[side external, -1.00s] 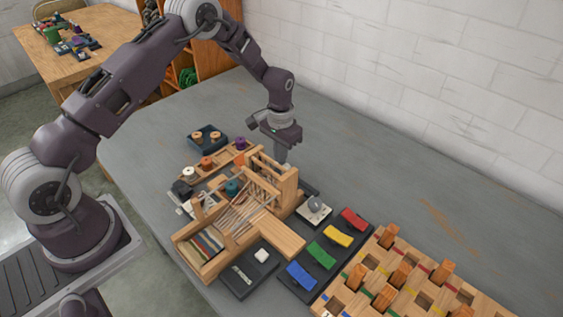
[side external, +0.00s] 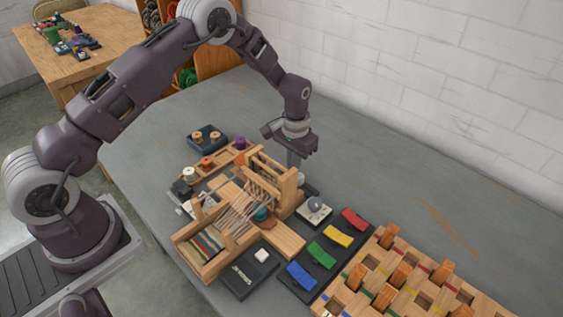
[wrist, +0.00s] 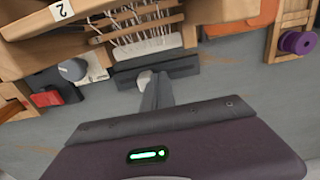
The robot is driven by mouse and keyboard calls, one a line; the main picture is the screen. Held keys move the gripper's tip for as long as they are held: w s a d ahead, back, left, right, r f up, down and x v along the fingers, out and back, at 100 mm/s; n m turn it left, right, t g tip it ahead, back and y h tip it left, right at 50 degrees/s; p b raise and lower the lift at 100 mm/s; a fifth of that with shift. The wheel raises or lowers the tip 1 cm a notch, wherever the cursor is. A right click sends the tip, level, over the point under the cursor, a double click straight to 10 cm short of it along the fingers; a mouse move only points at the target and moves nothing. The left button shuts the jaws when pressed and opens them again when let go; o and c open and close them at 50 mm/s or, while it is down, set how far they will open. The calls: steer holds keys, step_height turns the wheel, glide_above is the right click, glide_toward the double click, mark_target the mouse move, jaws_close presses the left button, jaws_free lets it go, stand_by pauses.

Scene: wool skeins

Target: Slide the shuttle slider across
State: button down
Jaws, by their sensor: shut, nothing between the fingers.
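The wooden loom (side external: 287,187) stands mid-table, with pale threads across it. A teal spool (side external: 261,213) sits on the wooden board at the loom's near right side, behind some threads. Behind the loom is a dark slider track (wrist: 185,67) with a pale knob (wrist: 145,78), seen in the wrist view. My gripper (side external: 293,164) points down behind the loom's back right post, its tips partly hidden there. In the wrist view my gripper (wrist: 158,82) is shut and empty, its fingertips right beside the pale knob; I cannot tell if they touch.
A round grey knob on a white plate (side external: 315,210) and red (side external: 354,219), yellow (side external: 338,236), green (side external: 321,255) and blue (side external: 301,275) blocks lie right of the loom. A pegged wooden board (side external: 424,280) fills the front right.

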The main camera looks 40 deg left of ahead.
steer(key=shift+d, duration=1.75)
steer(key=shift+a, duration=0.25)
steer(key=shift+r, duration=4)
step_height(320, 180, up, 13)
steer(key=t, duration=0.1)
glide_above(302, 176)
steer(key=s, duration=0.5)
steer(key=s+a+r+t, duration=0.2)
steer(key=s+r, duration=0.8)
steer(key=s+t, duration=0.2)
steer(key=s, duration=1.6)
steer(key=shift+s+a+r+t, duration=0.15)
steer(key=shift+a+r+t, duration=0.15)
steer(key=shift+a+r, duration=0.1)
